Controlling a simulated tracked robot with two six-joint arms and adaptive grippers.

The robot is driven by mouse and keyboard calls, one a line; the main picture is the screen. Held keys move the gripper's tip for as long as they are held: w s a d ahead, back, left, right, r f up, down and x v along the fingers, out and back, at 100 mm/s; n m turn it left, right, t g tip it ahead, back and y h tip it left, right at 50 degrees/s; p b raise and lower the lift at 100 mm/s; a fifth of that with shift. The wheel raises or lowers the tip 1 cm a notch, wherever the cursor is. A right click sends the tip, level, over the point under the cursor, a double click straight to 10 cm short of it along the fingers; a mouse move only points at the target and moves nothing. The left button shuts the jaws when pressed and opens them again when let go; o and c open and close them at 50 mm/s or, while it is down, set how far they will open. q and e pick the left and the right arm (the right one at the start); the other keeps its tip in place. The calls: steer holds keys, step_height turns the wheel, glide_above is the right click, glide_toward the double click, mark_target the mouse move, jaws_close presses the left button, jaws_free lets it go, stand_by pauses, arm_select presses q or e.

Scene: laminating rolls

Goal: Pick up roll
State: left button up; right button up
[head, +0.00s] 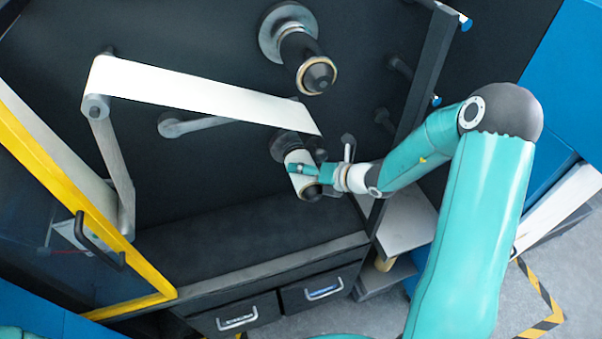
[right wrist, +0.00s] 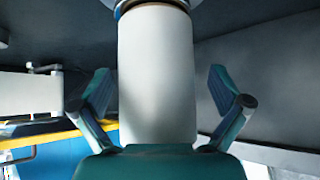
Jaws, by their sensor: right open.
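A white roll (head: 302,183) sits on the lower spindle of the dark machine panel, partly covered by my right gripper in the head view. In the right wrist view the white roll (right wrist: 158,75) stands upright in the middle of the picture. My right gripper (head: 305,170) is at the roll, its arm coming in from the right. In the right wrist view the gripper's fingers (right wrist: 160,90) are open, one on each side of the roll, with gaps visible on both sides. My left gripper is not in view.
A white web (head: 195,93) runs from the left roller to the lower spindle. An empty upper spindle (head: 300,58) sticks out above. A yellow-framed door (head: 75,190) stands at left. Drawers (head: 280,298) and a small shelf (head: 405,222) lie below.

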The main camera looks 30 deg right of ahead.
steer(key=shift+a, duration=0.1)
steer(key=c, duration=1.3)
steer(key=shift+w+r, duration=0.1)
steer(key=shift+c, duration=0.2)
